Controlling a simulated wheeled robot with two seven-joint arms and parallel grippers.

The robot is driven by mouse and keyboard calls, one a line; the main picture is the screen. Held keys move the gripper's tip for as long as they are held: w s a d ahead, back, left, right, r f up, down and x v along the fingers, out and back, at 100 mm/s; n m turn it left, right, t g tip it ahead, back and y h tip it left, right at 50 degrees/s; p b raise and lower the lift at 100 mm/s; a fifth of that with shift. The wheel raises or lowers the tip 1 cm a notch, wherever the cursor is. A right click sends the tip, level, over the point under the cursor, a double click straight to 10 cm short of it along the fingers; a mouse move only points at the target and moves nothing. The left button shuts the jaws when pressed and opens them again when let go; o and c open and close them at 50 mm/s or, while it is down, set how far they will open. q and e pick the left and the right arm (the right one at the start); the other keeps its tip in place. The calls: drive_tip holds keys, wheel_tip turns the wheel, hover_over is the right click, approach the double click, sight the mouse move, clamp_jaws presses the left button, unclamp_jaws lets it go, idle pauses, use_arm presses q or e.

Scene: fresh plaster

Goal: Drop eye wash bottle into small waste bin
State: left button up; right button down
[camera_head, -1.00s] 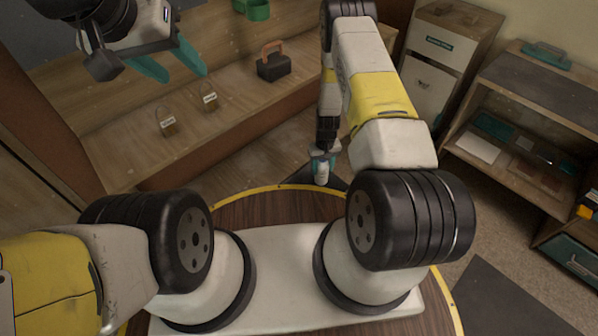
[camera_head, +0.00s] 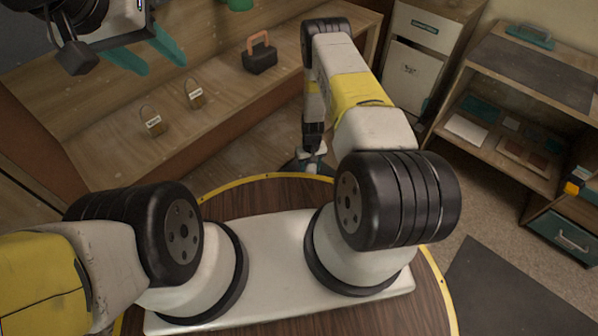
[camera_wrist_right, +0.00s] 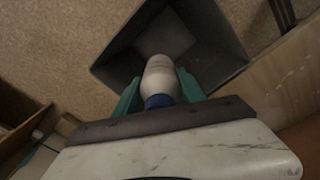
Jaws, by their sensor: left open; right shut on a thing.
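My right gripper (camera_wrist_right: 160,100) is shut on the eye wash bottle (camera_wrist_right: 161,72), a white bottle with a blue part near the jaws, seen in the right wrist view. The bottle is over the opening of the small waste bin (camera_wrist_right: 118,50), a dark square bin on the floor. In the head view the right gripper (camera_head: 311,158) hangs low beyond my base, and the bin (camera_head: 290,166) shows only in part behind my base and the gripper. My left gripper (camera_head: 153,58) is open and empty at the upper left, above the wooden bench.
A wooden bench (camera_head: 215,110) holds two small tagged padlock-like items (camera_head: 194,94) and a black box with an orange handle (camera_head: 260,55). A white cabinet (camera_head: 410,75) and a shelf unit (camera_head: 535,85) stand at the right.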

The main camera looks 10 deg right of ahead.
drive_tip(key=c, duration=0.6)
unclamp_jaws()
drive_tip(key=shift+r, duration=3.9)
